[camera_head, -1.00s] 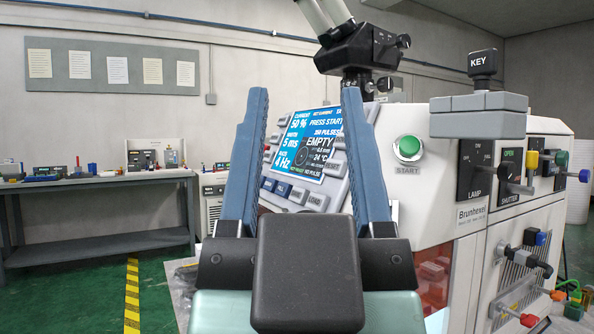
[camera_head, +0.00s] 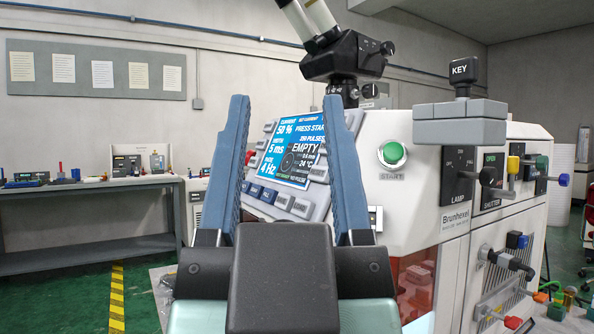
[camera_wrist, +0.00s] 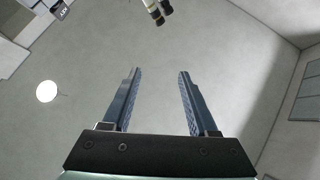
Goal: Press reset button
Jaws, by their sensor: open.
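The machine's control panel (camera_head: 335,208) is at the centre of the head view, with a lit blue screen (camera_head: 293,150) reading "PRESS START" and "EMPTY". Several small blue and grey buttons (camera_head: 284,201) line the screen's lower edge, and more stand along its sides. I cannot read which one is reset. A green round button (camera_head: 392,154) labelled START is to the right. My gripper (camera_head: 286,100) is open and empty, its fingers pointing up in front of the panel and hiding parts of its sides. The wrist view shows the open fingers (camera_wrist: 159,74) against plain wall or ceiling.
A microscope (camera_head: 343,55) rises above the machine. A grey block with a KEY knob (camera_head: 462,74) sits at the upper right, above lamp and shutter switches (camera_head: 490,175). Coloured connectors (camera_head: 515,262) stick out lower right. A workbench (camera_head: 90,190) stands at the back left.

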